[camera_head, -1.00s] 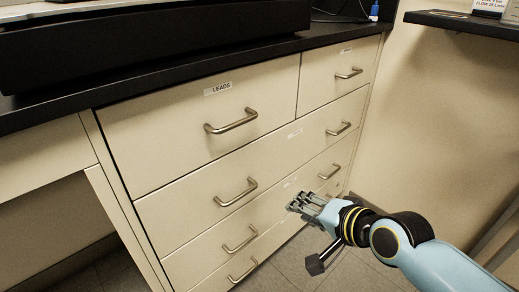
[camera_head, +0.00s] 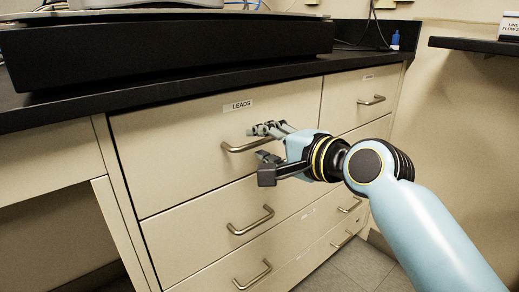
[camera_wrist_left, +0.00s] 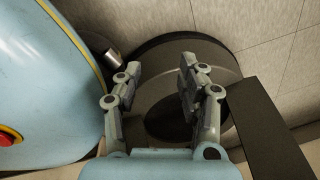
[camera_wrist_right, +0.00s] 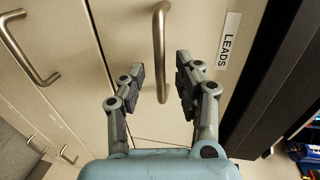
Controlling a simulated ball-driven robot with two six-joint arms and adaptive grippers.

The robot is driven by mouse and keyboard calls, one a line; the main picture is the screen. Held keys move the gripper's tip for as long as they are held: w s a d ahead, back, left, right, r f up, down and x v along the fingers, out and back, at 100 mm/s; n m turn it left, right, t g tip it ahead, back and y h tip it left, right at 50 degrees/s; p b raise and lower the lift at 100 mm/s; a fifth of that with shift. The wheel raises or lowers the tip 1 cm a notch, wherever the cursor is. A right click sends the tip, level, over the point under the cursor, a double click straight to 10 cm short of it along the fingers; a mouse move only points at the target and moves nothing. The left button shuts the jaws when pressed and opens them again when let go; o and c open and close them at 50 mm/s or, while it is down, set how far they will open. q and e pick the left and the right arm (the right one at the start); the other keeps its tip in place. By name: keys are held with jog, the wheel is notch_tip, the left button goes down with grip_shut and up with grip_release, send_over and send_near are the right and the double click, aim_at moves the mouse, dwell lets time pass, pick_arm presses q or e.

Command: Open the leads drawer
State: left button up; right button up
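The leads drawer (camera_head: 180,160) is a wide beige front with a LEADS label (camera_head: 237,105), top left in the cabinet; it is shut. Its bar handle (camera_head: 236,148) is partly hidden behind my right gripper (camera_head: 264,143). In the right wrist view the handle (camera_wrist_right: 160,40) runs up between the two spread fingers of my right gripper (camera_wrist_right: 160,70); I see no finger closed on it. The label also shows there (camera_wrist_right: 228,42). My left gripper (camera_wrist_left: 160,66) is open and empty in the left wrist view, away from the cabinet, and is outside the head view.
A black countertop (camera_head: 160,97) overhangs the drawers and bears a large black instrument base (camera_head: 170,45). Other shut drawers with bar handles lie below (camera_head: 250,220) and to the right (camera_head: 370,99). A dark shelf (camera_head: 475,45) juts out at the right. Floor shows at lower right.

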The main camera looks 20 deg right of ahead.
jog(key=shift+x, duration=0.85)
grip_shut()
jog(key=shift+s, duration=0.1)
